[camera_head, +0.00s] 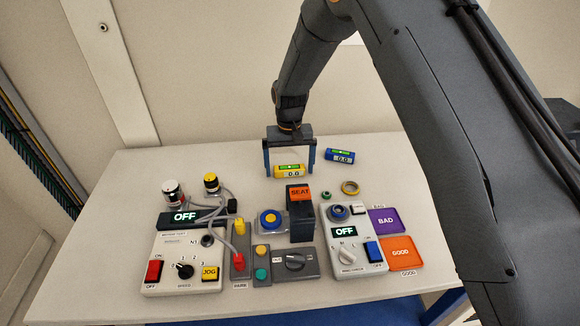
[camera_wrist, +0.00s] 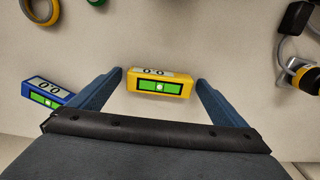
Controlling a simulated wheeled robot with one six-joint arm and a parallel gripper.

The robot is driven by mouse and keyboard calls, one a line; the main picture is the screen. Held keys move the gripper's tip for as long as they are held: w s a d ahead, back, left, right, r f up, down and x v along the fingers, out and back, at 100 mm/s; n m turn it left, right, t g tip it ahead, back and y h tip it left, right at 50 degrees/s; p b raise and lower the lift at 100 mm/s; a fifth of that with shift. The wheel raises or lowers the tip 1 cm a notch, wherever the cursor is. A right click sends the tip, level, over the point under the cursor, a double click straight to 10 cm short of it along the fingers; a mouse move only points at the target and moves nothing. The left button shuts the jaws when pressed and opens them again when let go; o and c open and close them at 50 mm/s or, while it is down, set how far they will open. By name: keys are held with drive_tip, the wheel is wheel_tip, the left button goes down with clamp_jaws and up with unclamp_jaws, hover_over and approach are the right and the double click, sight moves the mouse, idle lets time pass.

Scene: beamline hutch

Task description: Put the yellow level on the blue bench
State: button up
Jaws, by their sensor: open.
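The yellow level (camera_head: 289,171) rests on the white table toward its back edge, with a green vial and a small number display. My gripper (camera_head: 289,168) is open, with one blue finger on each side of the level. In the wrist view the level (camera_wrist: 159,84) lies between the spread fingers (camera_wrist: 160,77), with gaps on both sides. A blue surface (camera_head: 330,314), perhaps the blue bench, shows only in part at the bottom of the head view, below the table's front edge.
A blue level (camera_head: 340,156) lies just right of my gripper. The white table (camera_head: 110,215) holds control boxes (camera_head: 185,262), a black block labelled SEAT (camera_head: 300,222), a purple BAD tray (camera_head: 385,221) and an orange GOOD tray (camera_head: 398,252). Green and yellow rings (camera_head: 350,187) lie nearby.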

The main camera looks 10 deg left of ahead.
sight(289, 168)
wheel_tip(289, 168, up, 12)
drive_tip(key=b, duration=0.4)
drive_tip(key=s+d+r+m, duration=0.1)
drive_tip(key=s+d, duration=0.3)
drive_tip(key=d, duration=0.5)
drive_tip(key=s+d+r+m, duration=0.1)
drive_tip(key=s+d, duration=0.4)
drive_tip(key=d, duration=0.4)
drive_tip(key=s+d+f+m+t, duration=0.1)
drive_tip(key=s+d+f, duration=0.1)
drive_tip(key=s+d, duration=1)
drive_tip(key=s, duration=0.3)
drive_tip(key=shift+s+f, duration=0.15)
drive_tip(key=shift+s, duration=0.05)
